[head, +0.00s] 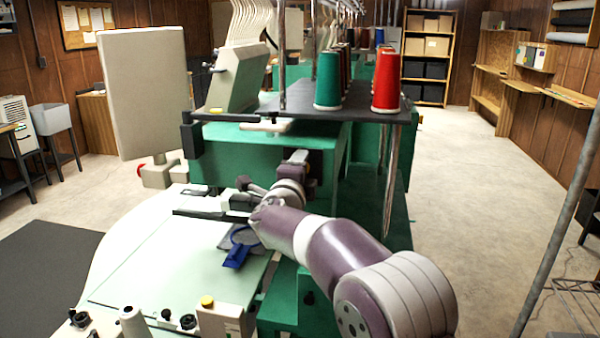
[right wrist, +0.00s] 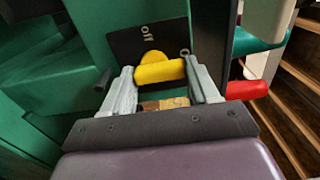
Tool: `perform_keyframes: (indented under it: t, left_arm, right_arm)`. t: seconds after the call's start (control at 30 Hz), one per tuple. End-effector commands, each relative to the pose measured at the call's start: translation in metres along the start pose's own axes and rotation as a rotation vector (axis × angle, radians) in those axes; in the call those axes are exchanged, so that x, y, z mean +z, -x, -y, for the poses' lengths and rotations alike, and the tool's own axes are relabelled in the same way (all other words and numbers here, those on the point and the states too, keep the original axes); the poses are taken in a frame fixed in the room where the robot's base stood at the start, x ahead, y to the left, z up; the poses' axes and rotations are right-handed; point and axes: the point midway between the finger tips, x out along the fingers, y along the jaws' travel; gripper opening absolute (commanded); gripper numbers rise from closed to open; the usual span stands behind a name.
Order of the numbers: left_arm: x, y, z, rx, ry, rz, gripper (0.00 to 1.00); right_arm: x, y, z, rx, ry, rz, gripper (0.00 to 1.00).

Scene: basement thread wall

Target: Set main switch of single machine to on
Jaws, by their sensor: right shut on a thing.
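The main switch shows in the right wrist view as a yellow knob (right wrist: 160,72) on a black plate (right wrist: 122,45). The plate reads "off" above the knob. A second, partly hidden label starting with "o" is at the right, near the knob's right end. My right gripper (right wrist: 163,88) has a finger at each end of the yellow bar and is shut on it. The bar lies nearly level in this view. In the head view my right arm reaches to the green machine (head: 250,150); its fingers and the switch cannot be made out there. My left gripper is not in view.
Red (head: 387,80) and green (head: 328,80) thread cones stand on the machine's dark rack above my arm. A pale table (head: 150,260) with a blue hoop-like piece (head: 237,252) lies at the front. A red cylinder (right wrist: 247,90) is close right of my fingers.

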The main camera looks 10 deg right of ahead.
Motion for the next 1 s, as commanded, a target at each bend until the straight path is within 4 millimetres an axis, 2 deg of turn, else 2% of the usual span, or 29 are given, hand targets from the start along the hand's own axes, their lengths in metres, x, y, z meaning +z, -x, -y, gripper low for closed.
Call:
perform_keyframes:
  t: [0.03,0.1,0.47,0.57,0.9,1.0]
  left_arm:
    - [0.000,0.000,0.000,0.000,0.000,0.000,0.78]
    - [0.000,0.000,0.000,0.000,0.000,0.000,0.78]
    - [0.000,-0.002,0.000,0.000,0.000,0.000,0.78]
    - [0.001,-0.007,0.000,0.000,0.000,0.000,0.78]
    - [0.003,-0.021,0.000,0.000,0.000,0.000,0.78]
    - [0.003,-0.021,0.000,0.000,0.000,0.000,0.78]
  right_arm:
    - [0.000,0.000,-0.003,0.004,0.000,-0.002,0.66]
    - [0.000,0.000,-0.003,0.004,0.001,-0.001,0.85]
    - [0.000,0.006,-0.002,0.002,0.001,0.001,0.85]
    - [0.001,0.021,-0.002,0.000,0.000,0.002,0.85]
    - [0.000,0.106,-0.002,0.001,0.000,0.003,0.85]
    - [0.000,0.120,-0.002,0.002,-0.001,0.001,0.85]
